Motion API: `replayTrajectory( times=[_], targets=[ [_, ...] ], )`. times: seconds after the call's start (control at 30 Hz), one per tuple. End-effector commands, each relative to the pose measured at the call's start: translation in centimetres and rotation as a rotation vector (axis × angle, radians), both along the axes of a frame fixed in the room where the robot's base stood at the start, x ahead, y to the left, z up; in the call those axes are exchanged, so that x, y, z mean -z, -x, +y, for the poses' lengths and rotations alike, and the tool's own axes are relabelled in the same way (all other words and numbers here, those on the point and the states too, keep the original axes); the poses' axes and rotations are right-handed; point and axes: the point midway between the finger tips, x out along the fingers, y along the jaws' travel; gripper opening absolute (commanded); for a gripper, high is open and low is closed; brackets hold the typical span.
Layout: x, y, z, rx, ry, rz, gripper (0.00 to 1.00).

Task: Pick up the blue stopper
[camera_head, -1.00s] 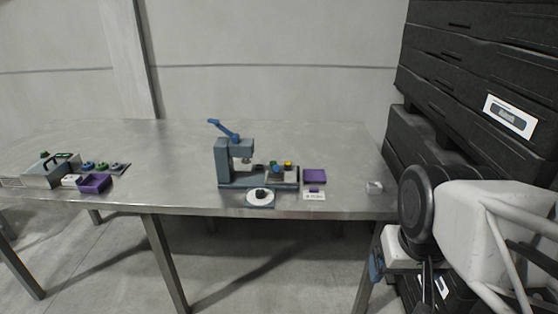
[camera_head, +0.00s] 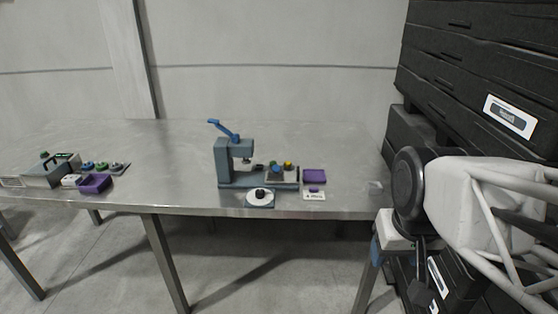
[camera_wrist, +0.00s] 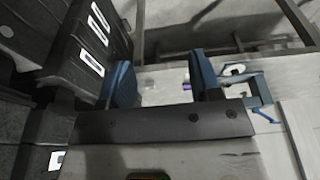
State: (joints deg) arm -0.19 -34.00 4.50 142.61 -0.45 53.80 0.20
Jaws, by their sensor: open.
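Small coloured pieces, one of them bluish (camera_head: 277,169), sit on the base of a blue-grey press (camera_head: 235,160) on the metal table. Another blue piece (camera_head: 88,166) sits in a row with green ones at the table's far left. Both are too small to tell which is the stopper. My gripper (camera_head: 377,252) is at the right, by the table's right front corner, far from both. In the wrist view its two blue fingers (camera_wrist: 163,85) stand apart with nothing held between them. The stopper cannot be made out in the wrist view.
A purple tray (camera_head: 314,175), a white card (camera_head: 314,195) and a white disc on a plate (camera_head: 259,198) lie near the press. Stacked black crates (camera_head: 470,70) stand close on the right. The table between left items and press is clear.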

Motion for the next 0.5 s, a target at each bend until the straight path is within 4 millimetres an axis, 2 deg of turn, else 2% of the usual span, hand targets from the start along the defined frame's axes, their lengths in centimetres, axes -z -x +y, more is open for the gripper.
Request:
replayTrajectory(
  times=[0.5],
  targets=[
    [-3.0,-12.6,2.7,-0.115,0.003,0.022,0.58]
  ],
)
